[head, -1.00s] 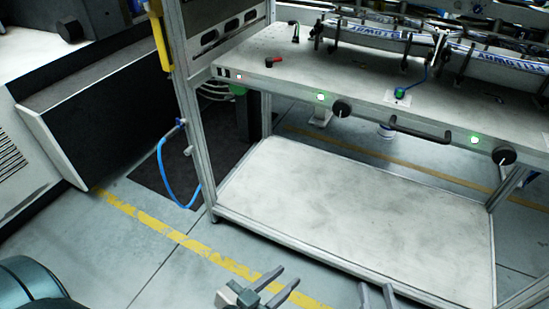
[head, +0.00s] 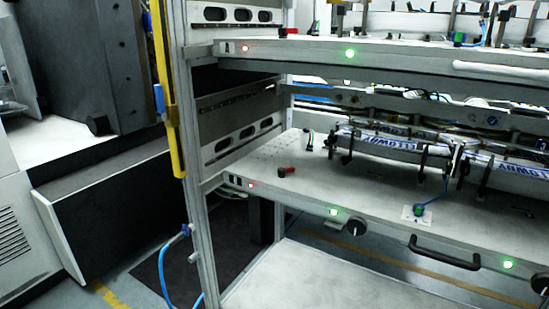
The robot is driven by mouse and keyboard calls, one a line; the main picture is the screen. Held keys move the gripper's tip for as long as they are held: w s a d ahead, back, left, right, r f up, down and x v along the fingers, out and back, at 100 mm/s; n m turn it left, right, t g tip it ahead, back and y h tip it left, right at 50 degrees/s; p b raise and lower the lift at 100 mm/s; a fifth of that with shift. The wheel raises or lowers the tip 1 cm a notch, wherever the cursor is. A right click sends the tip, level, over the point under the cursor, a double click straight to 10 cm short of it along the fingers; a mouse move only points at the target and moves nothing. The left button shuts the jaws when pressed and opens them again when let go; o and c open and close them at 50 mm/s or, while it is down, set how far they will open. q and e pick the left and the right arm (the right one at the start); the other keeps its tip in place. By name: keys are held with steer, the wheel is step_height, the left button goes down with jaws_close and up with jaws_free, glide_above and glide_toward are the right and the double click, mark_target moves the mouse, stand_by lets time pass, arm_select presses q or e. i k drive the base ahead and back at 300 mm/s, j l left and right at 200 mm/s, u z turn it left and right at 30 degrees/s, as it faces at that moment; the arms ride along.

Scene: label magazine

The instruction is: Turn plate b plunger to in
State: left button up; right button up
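The lower shelf plate (head: 330,190) carries a round black knob (head: 357,226) on its front edge, just right of a green light (head: 333,211). A second black knob (head: 541,284) is cut by the right picture edge, beyond another green light (head: 507,264). A small red-ended part (head: 287,171) lies on the plate's left end. The upper plate (head: 300,53) has a similar red part (head: 288,31) at its left. I cannot read which plate is b, nor tell whether a knob is in or out. Neither gripper is in view.
A black handle (head: 444,250) sticks out of the lower plate's front edge. Metal frame posts and a yellow bar (head: 167,110) stand at left. A blue hose (head: 163,268) hangs by the post. Label racks (head: 390,145) fill the lower plate's back.

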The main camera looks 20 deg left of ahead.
mark_target(281, 172)
steer(key=i+l+u, duration=0.2)
steer(key=i+u, duration=0.2)
steer(key=i+l+u, duration=0.3)
steer(key=u, duration=0.15)
steer(key=i, duration=0.1)
